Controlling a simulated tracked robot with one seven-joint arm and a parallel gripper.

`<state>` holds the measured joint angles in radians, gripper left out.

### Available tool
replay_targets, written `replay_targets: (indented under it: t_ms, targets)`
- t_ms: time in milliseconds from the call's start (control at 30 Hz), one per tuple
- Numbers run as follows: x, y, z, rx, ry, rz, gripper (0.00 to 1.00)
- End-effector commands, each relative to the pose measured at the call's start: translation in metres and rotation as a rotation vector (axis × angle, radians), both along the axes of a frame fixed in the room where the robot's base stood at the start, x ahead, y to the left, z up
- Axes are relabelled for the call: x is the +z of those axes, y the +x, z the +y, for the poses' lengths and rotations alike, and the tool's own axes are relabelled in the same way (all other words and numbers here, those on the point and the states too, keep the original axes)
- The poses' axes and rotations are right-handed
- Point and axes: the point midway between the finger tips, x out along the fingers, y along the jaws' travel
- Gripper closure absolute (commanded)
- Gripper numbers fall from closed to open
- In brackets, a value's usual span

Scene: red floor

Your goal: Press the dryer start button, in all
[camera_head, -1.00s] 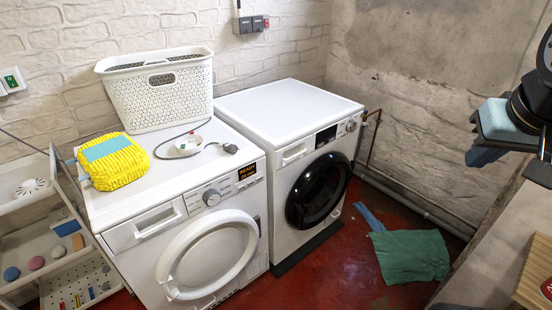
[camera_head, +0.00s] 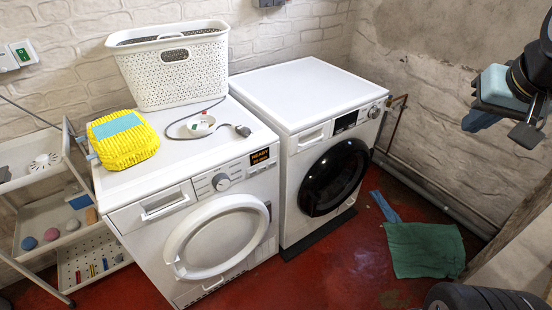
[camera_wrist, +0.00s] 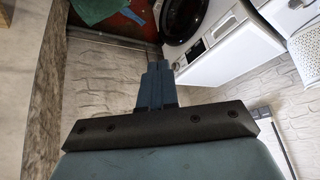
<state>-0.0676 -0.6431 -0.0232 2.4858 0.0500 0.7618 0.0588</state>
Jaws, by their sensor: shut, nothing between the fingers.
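The left white machine (camera_head: 222,240) has a round white door, a knob (camera_head: 221,182) and an orange lit display (camera_head: 260,157) that seems to read READY. Small buttons lie along its panel near the display; they are too small to tell which is the start button. My gripper (camera_head: 468,124) hangs at the upper right in the head view, well apart from both machines. In the wrist view its two dark blue fingers (camera_wrist: 157,66) are together, with nothing between them. The wrist view shows the wall, floor and part of a machine, not the lit panel.
The right machine (camera_head: 318,95) has a dark round door. A white basket (camera_head: 175,82), a yellow bundle (camera_head: 124,146) and a plug with cable (camera_head: 242,130) lie on the left machine. A shelf cart (camera_head: 75,215) stands left. A green cloth (camera_head: 425,250) lies on the red floor.

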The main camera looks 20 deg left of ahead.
Motion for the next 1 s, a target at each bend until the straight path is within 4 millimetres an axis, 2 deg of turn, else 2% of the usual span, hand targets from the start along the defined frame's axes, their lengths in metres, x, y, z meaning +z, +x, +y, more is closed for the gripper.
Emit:
replay_targets:
  t_ms: [33, 200, 500, 700, 1000]
  targets:
    - [-0.005, 0.015, 0.010, -0.003, 0.027, -0.002, 1.00]
    - [-0.020, 0.067, 0.044, -0.048, 0.137, -0.039, 1.00]
    - [-0.061, 0.144, 0.109, -0.159, 0.313, -0.084, 1.00]
    - [-0.097, 0.184, 0.153, -0.248, 0.409, -0.114, 1.00]
    - [-0.165, 0.223, 0.216, -0.384, 0.521, -0.171, 1.00]
